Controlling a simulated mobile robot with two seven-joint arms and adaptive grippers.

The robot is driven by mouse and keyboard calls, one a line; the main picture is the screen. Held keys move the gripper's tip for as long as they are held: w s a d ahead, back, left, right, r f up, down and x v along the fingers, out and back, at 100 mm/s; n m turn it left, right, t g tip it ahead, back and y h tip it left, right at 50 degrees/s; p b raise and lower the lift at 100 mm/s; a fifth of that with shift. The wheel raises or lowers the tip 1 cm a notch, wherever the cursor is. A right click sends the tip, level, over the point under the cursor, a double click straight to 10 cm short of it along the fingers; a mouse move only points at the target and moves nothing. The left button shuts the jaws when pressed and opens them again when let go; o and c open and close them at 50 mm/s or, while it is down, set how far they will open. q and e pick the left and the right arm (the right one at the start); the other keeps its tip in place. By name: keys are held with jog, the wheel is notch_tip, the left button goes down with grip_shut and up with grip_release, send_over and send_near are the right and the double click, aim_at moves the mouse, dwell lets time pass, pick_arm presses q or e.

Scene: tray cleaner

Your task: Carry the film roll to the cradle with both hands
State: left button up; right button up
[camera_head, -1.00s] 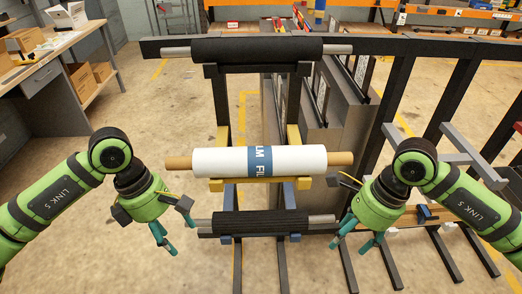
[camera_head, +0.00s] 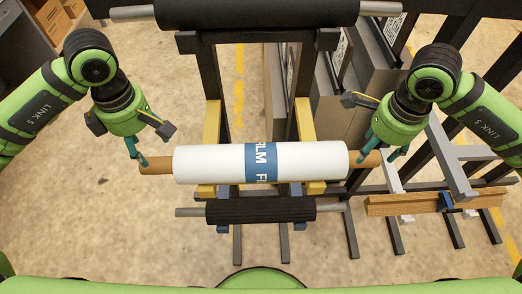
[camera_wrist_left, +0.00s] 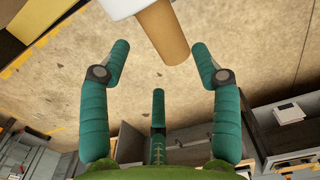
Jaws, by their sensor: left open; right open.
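The film roll (camera_head: 310,162) is white with a blue printed band and brown core ends. It lies level across the yellow-topped supports (camera_head: 212,122) of a dark rack. My left gripper (camera_head: 141,161) is open at the roll's left core end. In the left wrist view, that core end (camera_wrist_left: 166,38) points in between the spread fingers (camera_wrist_left: 160,62). My right gripper (camera_head: 378,152) is open at the right core end (camera_head: 364,160), its fingers partly overlapping it. I cannot tell which support is the cradle.
A black roller (camera_head: 250,13) on a grey shaft lies above the film roll in the picture. A second black roller (camera_head: 260,209) lies just below it. A brown bar (camera_head: 405,205) with a blue clip lies on rails at the right. Bare floor (camera_head: 110,225) shows at left.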

aim_at(157, 158)
pick_arm(q)
jog(key=shift+s+r, duration=0.1)
jog(key=shift+s, duration=0.1)
pick_arm(e)
jog(key=shift+s, duration=0.2)
pick_arm(q)
jog(key=shift+w+f, duration=0.1)
jog(key=shift+f, duration=0.25)
pick_arm(e)
jog(key=shift+w+f, duration=0.15)
jog(key=shift+f, duration=0.15)
pick_arm(q)
notch_tip(157, 158, down, 5)
jog(key=shift+f, duration=0.2)
pick_arm(e)
jog(key=f, duration=0.5)
jog(key=shift+w+f, duration=0.2)
pick_arm(q)
jog(key=shift+w+f, duration=0.2)
jog(key=shift+f, duration=0.45)
pick_arm(e)
jog(key=shift+w+f, duration=0.2)
jog(key=shift+f, duration=0.45)
